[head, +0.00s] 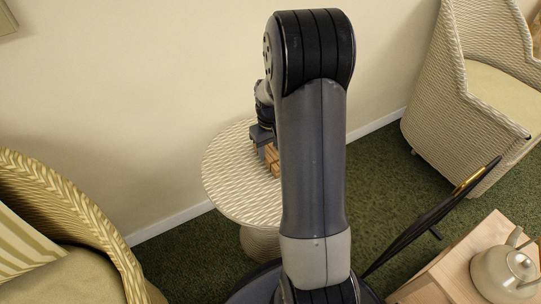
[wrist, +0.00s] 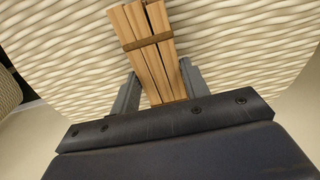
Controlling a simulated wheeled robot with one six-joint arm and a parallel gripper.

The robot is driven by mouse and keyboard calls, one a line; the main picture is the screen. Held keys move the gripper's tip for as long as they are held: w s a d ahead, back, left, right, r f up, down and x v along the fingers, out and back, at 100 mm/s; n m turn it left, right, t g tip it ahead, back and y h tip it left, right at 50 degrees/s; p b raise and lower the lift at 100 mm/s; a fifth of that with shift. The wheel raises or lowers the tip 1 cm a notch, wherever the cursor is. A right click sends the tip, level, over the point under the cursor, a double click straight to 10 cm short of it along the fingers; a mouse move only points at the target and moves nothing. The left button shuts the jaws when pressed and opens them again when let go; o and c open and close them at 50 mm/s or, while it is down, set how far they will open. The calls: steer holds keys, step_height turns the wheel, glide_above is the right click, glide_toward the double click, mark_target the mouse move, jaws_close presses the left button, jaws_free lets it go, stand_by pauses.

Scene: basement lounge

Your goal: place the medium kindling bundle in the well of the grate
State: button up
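The kindling bundle (head: 271,157), several pale brown sticks with a darker band, is at the top of a round woven side table (head: 222,180) in the head view. It also shows in the wrist view (wrist: 147,45), lying at a slant over the woven surface. My gripper (wrist: 160,68) has one finger on each side of the bundle's near part. A narrow gap shows by the left finger; the right finger is close to or touching the sticks. In the head view my arm hides part of the bundle and table. No grate is in view.
A woven armchair (head: 70,215) stands at the left, another (head: 450,95) at the upper right. A low wooden table (head: 452,277) with a metal teapot (head: 503,272) is at the lower right, beside a dark, tilted, flat object (head: 430,222). The wall is behind the side table.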

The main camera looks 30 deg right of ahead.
steer(key=shift+r, duration=0.1)
steer(key=c, duration=0.6)
